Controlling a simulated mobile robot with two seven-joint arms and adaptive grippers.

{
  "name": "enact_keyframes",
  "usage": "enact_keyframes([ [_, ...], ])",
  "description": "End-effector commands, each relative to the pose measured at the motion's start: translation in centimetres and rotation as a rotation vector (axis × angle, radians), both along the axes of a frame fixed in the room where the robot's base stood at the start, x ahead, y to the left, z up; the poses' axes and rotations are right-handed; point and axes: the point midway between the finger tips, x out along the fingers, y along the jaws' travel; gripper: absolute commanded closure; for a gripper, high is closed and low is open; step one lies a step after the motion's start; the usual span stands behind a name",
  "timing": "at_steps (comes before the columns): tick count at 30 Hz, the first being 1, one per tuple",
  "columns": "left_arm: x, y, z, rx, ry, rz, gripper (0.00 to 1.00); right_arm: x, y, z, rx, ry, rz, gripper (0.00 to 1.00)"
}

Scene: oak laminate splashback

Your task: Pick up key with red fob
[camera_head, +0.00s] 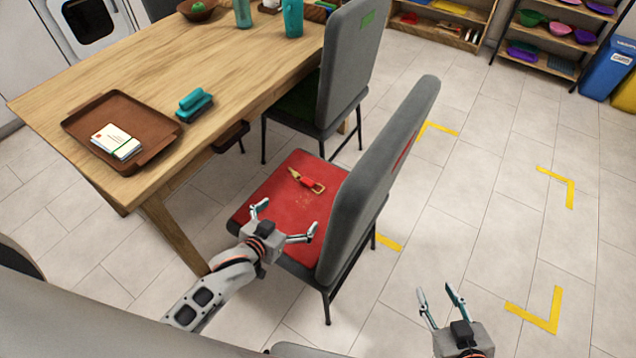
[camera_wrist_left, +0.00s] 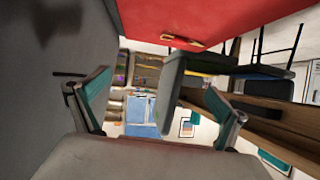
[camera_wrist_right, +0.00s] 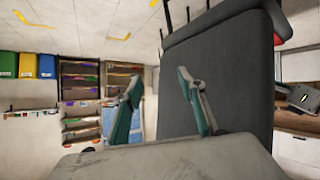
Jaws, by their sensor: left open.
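The key with its red fob (camera_head: 306,181) lies on the red seat (camera_head: 281,196) of the nearer grey chair; gold metal and a red part show. It also shows in the left wrist view (camera_wrist_left: 188,42), small, on the red seat. My left gripper (camera_head: 285,219) is open and empty over the near edge of the seat, short of the key, fingers spread wide. My right gripper (camera_head: 436,290) is open and empty over the floor, right of the chair. In the right wrist view its fingers (camera_wrist_right: 160,76) stand apart before the grey chair back.
The chair's tall grey backrest (camera_head: 378,180) rises to the right of the seat. A wooden table (camera_head: 150,60) with a brown tray (camera_head: 82,122) and a teal object (camera_head: 194,105) stands at left. Another grey chair (camera_head: 342,70) is behind. Tiled floor at right is open.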

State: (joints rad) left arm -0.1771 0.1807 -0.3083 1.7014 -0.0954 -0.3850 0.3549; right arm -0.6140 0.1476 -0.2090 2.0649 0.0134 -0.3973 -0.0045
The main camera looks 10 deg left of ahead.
Motion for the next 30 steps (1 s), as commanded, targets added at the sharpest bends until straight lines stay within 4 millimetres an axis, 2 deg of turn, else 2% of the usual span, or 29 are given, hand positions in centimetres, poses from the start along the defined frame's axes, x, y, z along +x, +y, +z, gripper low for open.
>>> enact_keyframes([
  [1,2.1,0.2,-2.7,-0.005,0.005,0.008,0.00,-0.6,0.0,-2.5,-0.004,0.017,0.002,0.60],
  [6,8.5,0.7,-6.6,-0.032,0.005,0.043,0.00,-1.3,-0.1,-6.0,-0.016,0.043,0.009,0.60],
  [9,11.6,1.3,-8.5,-0.042,0.009,0.065,0.00,-1.9,-0.2,-7.7,-0.021,0.062,0.012,0.60],
  [12,13.7,1.9,-9.7,-0.049,0.012,0.083,0.00,-2.3,-0.2,-8.8,-0.025,0.076,0.014,0.60],
  [16,15.5,2.3,-10.1,-0.056,0.009,0.097,0.00,-2.4,-0.2,-9.4,-0.028,0.083,0.015,0.60],
  [21,16.8,2.2,-10.3,-0.060,0.004,0.101,0.00,-2.3,-0.1,-9.3,-0.026,0.080,0.017,0.60],
  [30,19.0,1.8,-11.9,-0.060,0.006,0.101,0.00,-2.3,0.2,-9.7,-0.020,0.081,0.024,0.60],
])
